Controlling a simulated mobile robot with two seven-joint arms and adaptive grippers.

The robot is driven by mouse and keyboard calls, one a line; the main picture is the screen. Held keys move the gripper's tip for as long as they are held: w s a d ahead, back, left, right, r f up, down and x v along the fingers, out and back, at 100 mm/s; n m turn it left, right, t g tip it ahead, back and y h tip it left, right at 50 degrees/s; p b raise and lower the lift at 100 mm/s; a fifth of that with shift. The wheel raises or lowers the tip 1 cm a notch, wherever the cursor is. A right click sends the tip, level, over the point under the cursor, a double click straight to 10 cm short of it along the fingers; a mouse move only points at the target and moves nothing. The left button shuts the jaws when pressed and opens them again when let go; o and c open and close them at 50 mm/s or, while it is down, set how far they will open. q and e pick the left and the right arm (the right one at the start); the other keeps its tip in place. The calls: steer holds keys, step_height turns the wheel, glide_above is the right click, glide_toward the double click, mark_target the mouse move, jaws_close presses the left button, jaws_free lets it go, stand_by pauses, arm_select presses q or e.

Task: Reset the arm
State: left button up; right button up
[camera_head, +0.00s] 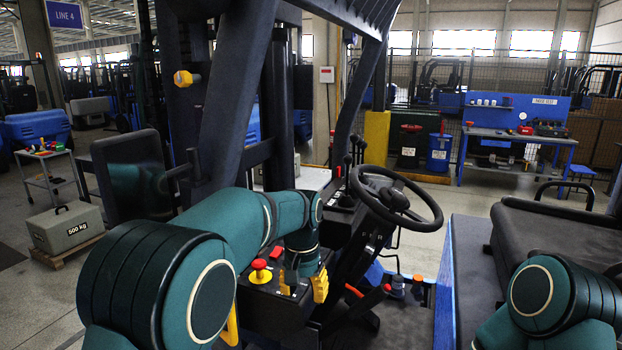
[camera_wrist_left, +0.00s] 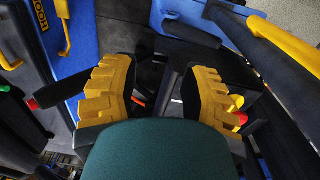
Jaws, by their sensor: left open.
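My left arm (camera_head: 235,235), teal with black bands, reaches in from the lower left across the forklift's cab. My left gripper (camera_head: 303,284) points down beside the control console, below and left of the steering wheel. Its yellow fingers are apart, and nothing shows between them. In the left wrist view the left gripper (camera_wrist_left: 160,92) also shows wide open, with dark vehicle parts beyond it. My right arm (camera_head: 545,300) shows at the lower right; its gripper is outside the frame.
A steering wheel (camera_head: 395,198) stands right of the left gripper. A red button (camera_head: 259,265) on yellow and a red switch (camera_head: 276,253) sit on the console close by. A black seat (camera_head: 560,235) is at right.

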arm_select(q)
steer(key=s+a+f+n+h+b, duration=0.1)
steer(key=a+f+b, duration=0.15)
steer(key=f, duration=0.85)
steer(key=s+a+f+n+b, duration=0.1)
steer(key=a+f, duration=0.3)
steer(key=f, duration=0.8)
steer(key=s+a+f+n+t+h+b, duration=0.1)
steer(key=s+f+n+b, duration=0.1)
steer(key=s+f, duration=0.7)
steer(key=s+a+f+n+t+h+b, duration=0.1)
steer(key=s+f+b, duration=0.3)
steer(key=s+f, duration=0.6)
steer(key=shift+s+a+f+n+h, duration=0.2)
steer(key=shift+s+a+n+h, duration=0.2)
steer(key=shift+s+n, duration=0.15)
arm_select(e)
step_height(320, 180, down, 12)
steer(key=a, duration=0.1)
steer(key=shift+w+r, duration=0.15)
steer(key=shift+w, duration=0.2)
